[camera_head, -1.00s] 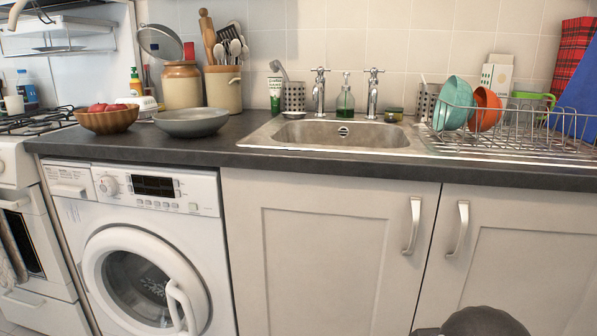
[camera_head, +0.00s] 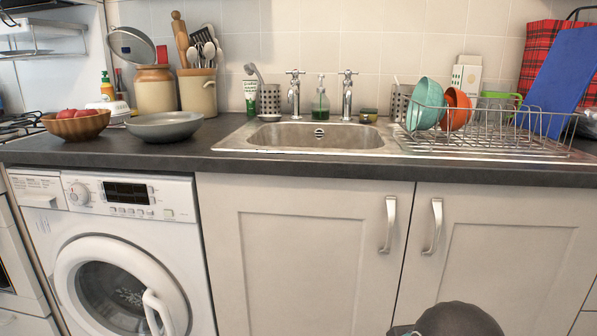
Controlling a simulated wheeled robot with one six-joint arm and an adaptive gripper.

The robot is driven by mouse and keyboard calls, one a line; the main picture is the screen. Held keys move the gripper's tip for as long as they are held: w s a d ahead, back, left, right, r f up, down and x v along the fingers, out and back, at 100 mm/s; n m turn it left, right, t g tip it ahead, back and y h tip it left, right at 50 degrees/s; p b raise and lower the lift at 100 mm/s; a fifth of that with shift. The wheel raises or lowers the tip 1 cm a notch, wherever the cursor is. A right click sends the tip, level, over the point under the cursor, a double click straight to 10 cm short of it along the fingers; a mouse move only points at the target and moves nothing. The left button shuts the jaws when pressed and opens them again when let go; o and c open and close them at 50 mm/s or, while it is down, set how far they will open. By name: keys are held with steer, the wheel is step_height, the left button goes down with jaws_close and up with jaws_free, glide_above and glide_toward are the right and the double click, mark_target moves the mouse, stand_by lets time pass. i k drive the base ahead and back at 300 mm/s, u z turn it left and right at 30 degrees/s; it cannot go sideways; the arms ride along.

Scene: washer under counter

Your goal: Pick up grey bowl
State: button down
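The grey bowl (camera_head: 164,127) is wide and shallow and looks empty. It stands upright on the dark counter at the left, above the washing machine. A brown bowl with red fruit (camera_head: 76,125) stands just to its left. My gripper is not in view. Only a dark rounded part of my arm shows at the bottom edge, right of the middle, far from the bowl.
The sink (camera_head: 310,137) with two taps lies right of the bowl. A wire dish rack (camera_head: 500,132) with teal and orange bowls stands further right. A jar (camera_head: 155,90) and a utensil crock (camera_head: 197,90) stand behind the bowl. The counter front edge (camera_head: 120,158) is clear.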

mark_target(163, 127)
steer(key=u, duration=0.6)
steer(key=i, duration=0.4)
steer(key=u, duration=0.9)
